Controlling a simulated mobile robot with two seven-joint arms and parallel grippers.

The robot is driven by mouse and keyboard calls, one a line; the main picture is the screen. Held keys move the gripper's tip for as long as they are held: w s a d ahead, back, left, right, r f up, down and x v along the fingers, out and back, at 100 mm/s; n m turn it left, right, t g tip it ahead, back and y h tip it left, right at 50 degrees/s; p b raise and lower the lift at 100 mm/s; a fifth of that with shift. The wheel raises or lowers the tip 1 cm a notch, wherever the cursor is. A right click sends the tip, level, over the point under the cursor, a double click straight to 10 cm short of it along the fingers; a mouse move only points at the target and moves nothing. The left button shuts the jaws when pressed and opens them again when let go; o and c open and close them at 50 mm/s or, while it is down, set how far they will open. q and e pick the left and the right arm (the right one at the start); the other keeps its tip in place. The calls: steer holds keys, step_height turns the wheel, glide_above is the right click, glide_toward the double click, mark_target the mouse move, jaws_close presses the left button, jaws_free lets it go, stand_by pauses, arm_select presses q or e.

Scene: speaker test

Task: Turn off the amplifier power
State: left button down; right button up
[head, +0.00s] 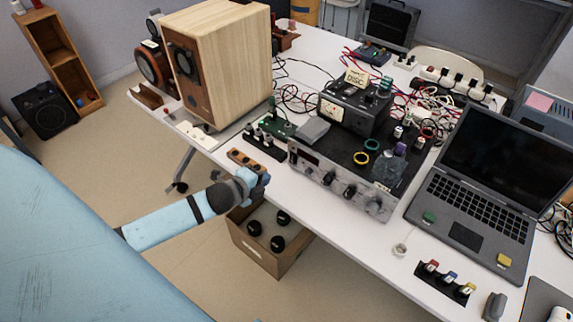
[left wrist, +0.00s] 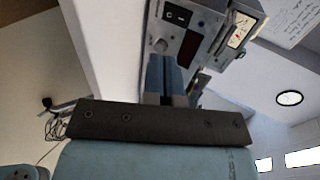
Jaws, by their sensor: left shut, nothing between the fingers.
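The amplifier (head: 312,173) is a wide box with a silver front, a dark display at its left end and a row of knobs. It stands at the front edge of the white table. In the left wrist view its front panel (left wrist: 205,17) shows a black rocker switch (left wrist: 178,15), a round knob and a dark red display. My left gripper (head: 266,178) is shut and empty, at the table edge just left of the amplifier's front. In the left wrist view its blue fingers (left wrist: 164,74) point toward the panel, below the switch. My right gripper is not in view.
A wooden speaker (head: 228,62) stands behind on the left. A meter box (head: 352,107) sits on the amplifier. A laptop (head: 480,190) is to the right. A cardboard box (head: 266,262) with black round items stands on the floor below my left gripper. Cables cover the table's back.

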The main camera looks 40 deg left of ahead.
mark_target(292, 158)
arm_select(q)
steer(key=x, duration=0.7)
steer(key=r+x, duration=0.1)
steer(key=x, duration=0.3)
steer(key=shift+w, duration=0.25)
steer(key=shift+w+f+t+b, duration=0.15)
steer(key=shift+f+t+b, duration=0.2)
steer(key=shift+b, duration=0.45)
steer(key=shift+r, duration=0.35)
steer(key=shift+p, duration=0.3)
steer(key=shift+w+r+p, duration=0.1)
steer(key=shift+r+p, duration=0.75)
steer(key=shift+r, duration=0.05)
steer(key=shift+f, duration=0.1)
